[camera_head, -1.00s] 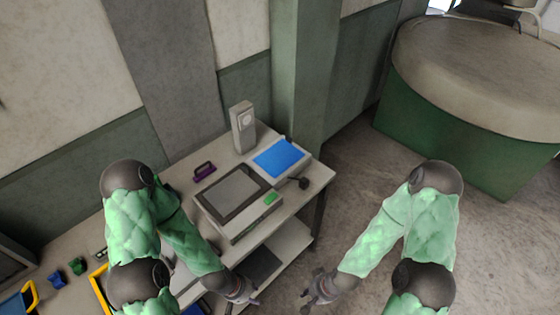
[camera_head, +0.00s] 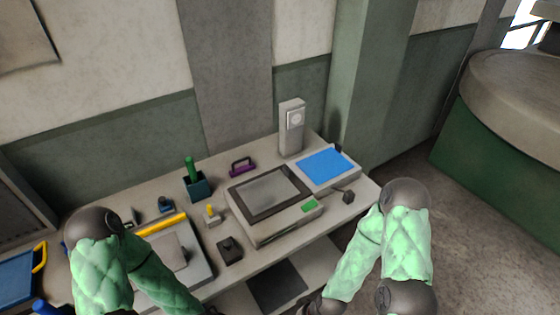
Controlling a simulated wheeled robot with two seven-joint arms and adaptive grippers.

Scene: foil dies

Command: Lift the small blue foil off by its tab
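The blue foil (camera_head: 325,165) lies flat on a pale block at the right end of the table, beside the framed grey device.
A grey device with a dark frame (camera_head: 239,198) stands left of the foil. Behind are a grey upright box (camera_head: 291,128) and a purple handle (camera_head: 242,165). A small black knob (camera_head: 349,196) sits near the table's right edge. A yellow-barred machine (camera_head: 200,262) stands at left.

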